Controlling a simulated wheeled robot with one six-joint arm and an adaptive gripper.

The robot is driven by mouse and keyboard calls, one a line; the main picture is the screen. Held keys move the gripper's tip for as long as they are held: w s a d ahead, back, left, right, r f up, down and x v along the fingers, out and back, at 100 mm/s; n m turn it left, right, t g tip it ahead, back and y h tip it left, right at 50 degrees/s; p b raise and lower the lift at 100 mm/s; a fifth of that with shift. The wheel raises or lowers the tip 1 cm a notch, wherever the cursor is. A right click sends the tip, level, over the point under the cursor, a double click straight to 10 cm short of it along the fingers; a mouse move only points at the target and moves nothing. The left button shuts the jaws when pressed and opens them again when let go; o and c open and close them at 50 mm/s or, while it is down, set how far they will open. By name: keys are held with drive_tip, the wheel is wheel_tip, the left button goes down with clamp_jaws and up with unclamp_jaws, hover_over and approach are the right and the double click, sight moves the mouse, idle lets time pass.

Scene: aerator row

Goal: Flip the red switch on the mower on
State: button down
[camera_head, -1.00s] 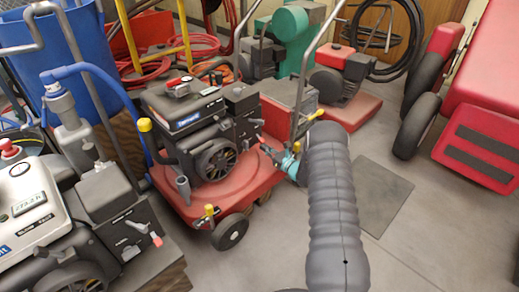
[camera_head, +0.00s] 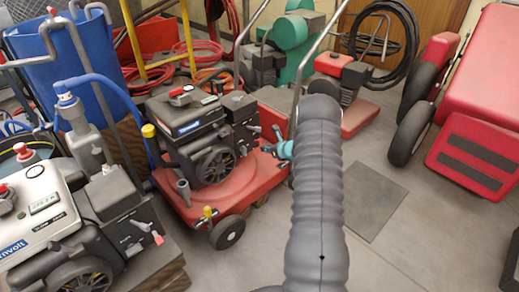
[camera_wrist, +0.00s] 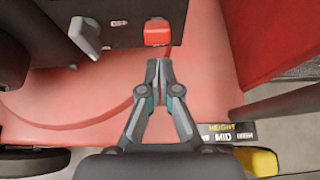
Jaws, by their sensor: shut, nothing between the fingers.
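The mower has a red deck (camera_head: 170,183) and a black engine (camera_head: 186,122), and it stands in the middle of the head view. In the wrist view its red switch (camera_wrist: 157,32) sticks out below a dark panel (camera_wrist: 125,12) at the top. My gripper (camera_wrist: 159,64) is shut and empty, its tips just below the switch in the picture, with a small visible gap. In the head view my gripper (camera_head: 271,143) is at the right side of the engine. There I cannot make out the switch clearly.
A grey lever (camera_wrist: 86,34) sits left of the switch. A yellow knob (camera_wrist: 257,161) and height label (camera_wrist: 222,133) are lower right. A pale-engined machine (camera_head: 40,205) with its own red-tipped lever (camera_head: 158,238) stands at the left. Floor to the right is partly clear.

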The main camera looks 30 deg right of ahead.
drive_tip(key=shift+a+r, duration=0.2)
drive_tip(key=shift+r, duration=0.65)
drive_tip(key=s+d+r+p, duration=0.1)
drive_tip(key=s+r+p, duration=0.1)
drive_tip(key=s+r, duration=0.4)
drive_tip(key=shift+s+d+r+p, duration=0.2)
drive_tip(key=shift+d+r+p, duration=0.2)
drive_tip(key=shift+r, duration=0.25)
